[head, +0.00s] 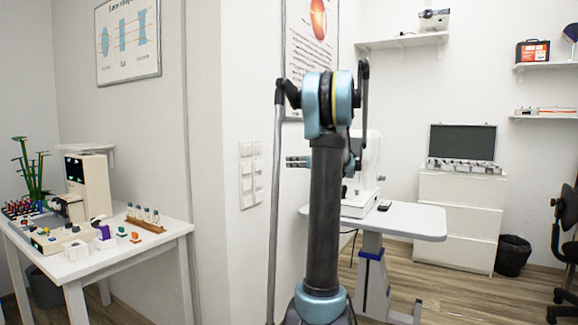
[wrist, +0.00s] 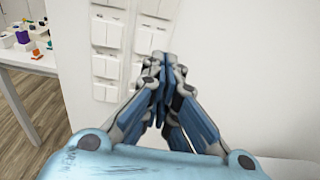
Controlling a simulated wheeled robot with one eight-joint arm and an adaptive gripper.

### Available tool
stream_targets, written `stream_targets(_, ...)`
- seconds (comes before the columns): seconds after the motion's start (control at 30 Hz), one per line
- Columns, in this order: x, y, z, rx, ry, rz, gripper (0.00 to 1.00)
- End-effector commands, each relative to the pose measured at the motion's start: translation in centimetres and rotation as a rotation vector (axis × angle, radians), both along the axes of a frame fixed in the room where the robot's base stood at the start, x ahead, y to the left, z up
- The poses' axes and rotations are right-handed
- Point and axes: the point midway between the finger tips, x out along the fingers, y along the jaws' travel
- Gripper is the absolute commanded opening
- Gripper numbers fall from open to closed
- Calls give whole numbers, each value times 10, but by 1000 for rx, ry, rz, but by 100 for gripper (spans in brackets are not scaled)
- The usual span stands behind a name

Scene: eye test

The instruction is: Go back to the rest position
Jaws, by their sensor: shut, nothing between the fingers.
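My gripper (wrist: 164,65) is shut and empty in the wrist view, its fingertips meeting in front of the white wall beside the light switches (wrist: 108,50). In the head view part of my gripper (head: 297,162) shows as blue-grey fingers sticking out to the left from behind my arm. My arm stands upright and folded in the middle of that view. It hides the rest of the gripper and part of what lies behind.
A white table (head: 130,254) with a device and small coloured items stands at the left. A white instrument table (head: 415,222) stands behind my arm at the right. A drawer cabinet (head: 455,222), bin (head: 512,256) and black chair (head: 566,235) are farther right. Wooden floor shows between them.

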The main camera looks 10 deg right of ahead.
Motion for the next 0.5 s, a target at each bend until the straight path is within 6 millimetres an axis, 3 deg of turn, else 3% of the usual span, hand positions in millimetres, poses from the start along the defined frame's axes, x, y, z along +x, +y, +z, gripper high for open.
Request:
stream_targets(0.27,-7,10,-3,-35,-7,11,0)
stream_targets(0.37,-23,29,-9,-116,-23,39,0)
stream_targets(0.5,-59,66,-28,-294,-66,105,0)
